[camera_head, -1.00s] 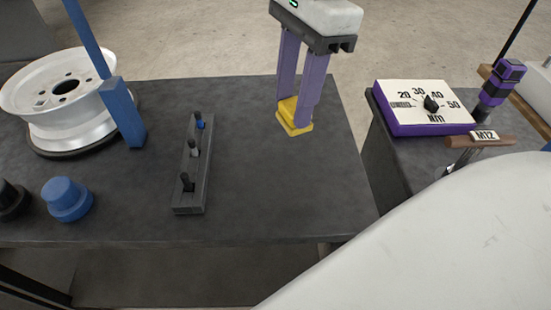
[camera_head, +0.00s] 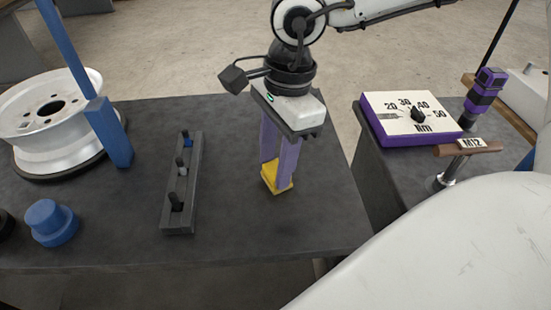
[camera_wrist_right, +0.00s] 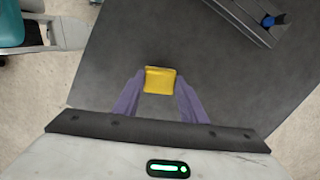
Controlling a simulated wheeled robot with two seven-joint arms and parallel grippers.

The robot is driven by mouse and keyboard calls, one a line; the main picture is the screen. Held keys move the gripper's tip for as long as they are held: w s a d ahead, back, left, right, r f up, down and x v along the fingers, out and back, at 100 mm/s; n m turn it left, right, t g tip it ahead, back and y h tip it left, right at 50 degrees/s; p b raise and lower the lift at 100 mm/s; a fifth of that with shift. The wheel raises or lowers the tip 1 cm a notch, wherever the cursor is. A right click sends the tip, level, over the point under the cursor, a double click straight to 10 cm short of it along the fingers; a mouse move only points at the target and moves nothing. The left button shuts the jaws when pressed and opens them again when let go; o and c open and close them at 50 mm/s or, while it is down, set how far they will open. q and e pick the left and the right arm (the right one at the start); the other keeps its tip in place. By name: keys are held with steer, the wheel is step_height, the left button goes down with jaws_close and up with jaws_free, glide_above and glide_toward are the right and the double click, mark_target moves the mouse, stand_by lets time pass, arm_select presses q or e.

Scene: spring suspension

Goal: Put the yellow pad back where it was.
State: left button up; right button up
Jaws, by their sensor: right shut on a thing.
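The yellow pad (camera_head: 270,180) is between the purple fingers of my right gripper (camera_head: 279,170) in the head view, low at the right part of the dark table. The wrist view also shows the yellow pad (camera_wrist_right: 160,80) between the tips of my right gripper (camera_wrist_right: 159,92), with dark table top behind it. My right gripper is shut on the pad and points down. I cannot tell whether the pad touches the table. My left gripper is not in view.
A dark rack (camera_head: 180,205) with several short pegs lies left of the pad. Farther left are a blue stepped knob (camera_head: 50,223), a blue post (camera_head: 108,135) and a white wheel (camera_head: 30,120). A torque dial (camera_head: 410,118) stands right. The table (camera_head: 240,235) around the pad is bare.

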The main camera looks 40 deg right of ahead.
steer(key=shift+f, duration=0.1)
steer(key=o, duration=0.6)
steer(key=shift+f, duration=0.1)
steer(key=o, duration=0.4)
steer(key=r, duration=0.4)
steer(key=d+r, duration=0.1)
steer(key=r, duration=0.7)
steer(key=shift+s+d+r+p, duration=0.1)
steer(key=shift+d+r+p, duration=0.1)
steer(key=shift+p, duration=0.15)
